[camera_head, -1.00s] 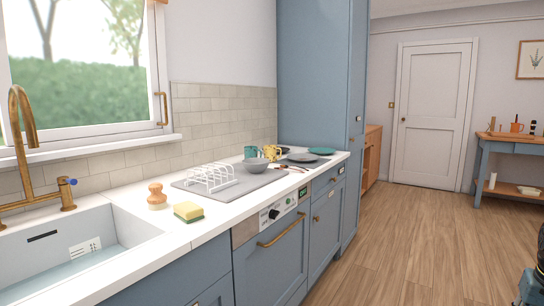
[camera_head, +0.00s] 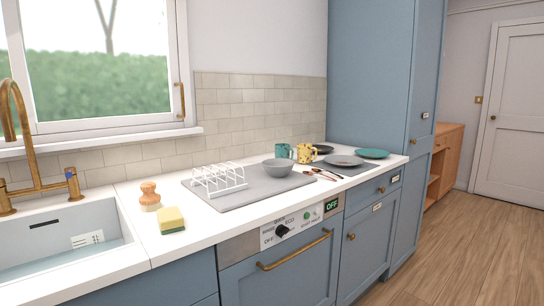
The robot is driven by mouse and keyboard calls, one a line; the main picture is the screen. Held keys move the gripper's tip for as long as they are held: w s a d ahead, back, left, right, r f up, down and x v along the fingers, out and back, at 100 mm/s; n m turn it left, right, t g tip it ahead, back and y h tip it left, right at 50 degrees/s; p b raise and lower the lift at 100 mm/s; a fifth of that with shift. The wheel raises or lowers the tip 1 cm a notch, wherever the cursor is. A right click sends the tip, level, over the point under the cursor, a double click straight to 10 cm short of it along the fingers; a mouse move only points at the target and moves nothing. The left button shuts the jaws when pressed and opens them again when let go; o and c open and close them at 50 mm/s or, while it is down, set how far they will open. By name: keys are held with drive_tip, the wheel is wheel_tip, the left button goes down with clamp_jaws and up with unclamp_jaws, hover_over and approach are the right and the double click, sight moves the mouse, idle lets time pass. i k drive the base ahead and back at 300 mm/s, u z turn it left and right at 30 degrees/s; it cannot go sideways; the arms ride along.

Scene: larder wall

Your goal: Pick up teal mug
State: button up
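The teal mug (camera_head: 284,151) stands upright on the white counter near the tiled wall. It is just behind the grey bowl (camera_head: 278,168) and left of a yellow patterned mug (camera_head: 306,153). The bowl is close in front of it and may cover a little of its lower part. My gripper is not in the picture.
A white rack (camera_head: 218,180) stands on a grey mat (camera_head: 245,190). A brush (camera_head: 150,198) and sponge (camera_head: 171,220) lie by the sink (camera_head: 68,240). Plates (camera_head: 343,161) and a teal plate (camera_head: 372,153) are to the right. Wooden floor (camera_head: 455,250) is clear at right.

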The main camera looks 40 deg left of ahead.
sight(282, 151)
drive_tip(key=u, duration=0.5)
drive_tip(key=i, duration=0.9)
drive_tip(key=u, duration=0.85)
drive_tip(key=i, duration=0.35)
drive_tip(key=u, duration=0.15)
